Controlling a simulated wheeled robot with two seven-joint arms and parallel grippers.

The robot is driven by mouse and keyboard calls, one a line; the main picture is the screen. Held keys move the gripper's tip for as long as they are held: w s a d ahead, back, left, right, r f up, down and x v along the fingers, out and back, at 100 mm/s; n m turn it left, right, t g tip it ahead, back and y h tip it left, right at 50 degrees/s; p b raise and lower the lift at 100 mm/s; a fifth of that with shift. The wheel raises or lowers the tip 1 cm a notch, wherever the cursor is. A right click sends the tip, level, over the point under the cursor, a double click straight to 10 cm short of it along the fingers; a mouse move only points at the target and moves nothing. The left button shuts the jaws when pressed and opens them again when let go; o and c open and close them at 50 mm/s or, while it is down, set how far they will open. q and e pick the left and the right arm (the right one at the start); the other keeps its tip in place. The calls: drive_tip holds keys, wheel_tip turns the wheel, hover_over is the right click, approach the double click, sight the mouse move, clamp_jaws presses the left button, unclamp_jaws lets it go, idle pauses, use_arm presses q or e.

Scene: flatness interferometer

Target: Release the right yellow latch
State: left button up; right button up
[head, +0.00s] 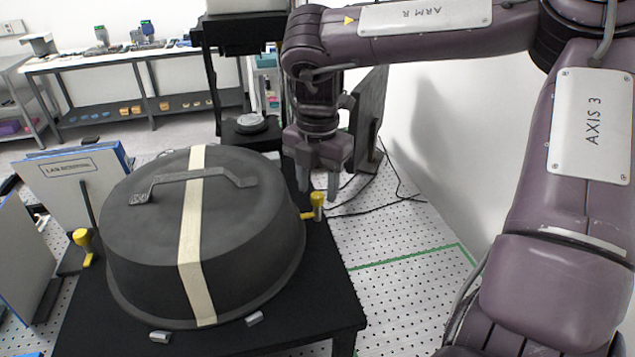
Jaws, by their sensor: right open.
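The right yellow latch (316,206) stands at the right edge of a round dark grey cover (250,225). A short yellow arm reaches from the latch toward the cover's rim. A second yellow latch (83,243) is at the cover's left side. The cover has a cream stripe and a dark handle (195,178) on top. My right gripper (319,197) comes down from above, open and empty, with its fingertips close to the top of the right latch. Whether they touch it, I cannot tell. My left gripper is out of view.
The cover sits on a black table (325,290). Two small silver clips (254,318) are at its front edge. A dark upright panel (368,115) stands behind my gripper. White panels (70,185) stand at the left. Perforated floor lies open at the right.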

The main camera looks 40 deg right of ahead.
drive_tip(key=shift+w+d+f, duration=0.1)
drive_tip(key=shift+w+f, duration=0.05)
drive_tip(key=shift+f, duration=0.65)
drive_tip(key=shift+c, duration=1)
clamp_jaws()
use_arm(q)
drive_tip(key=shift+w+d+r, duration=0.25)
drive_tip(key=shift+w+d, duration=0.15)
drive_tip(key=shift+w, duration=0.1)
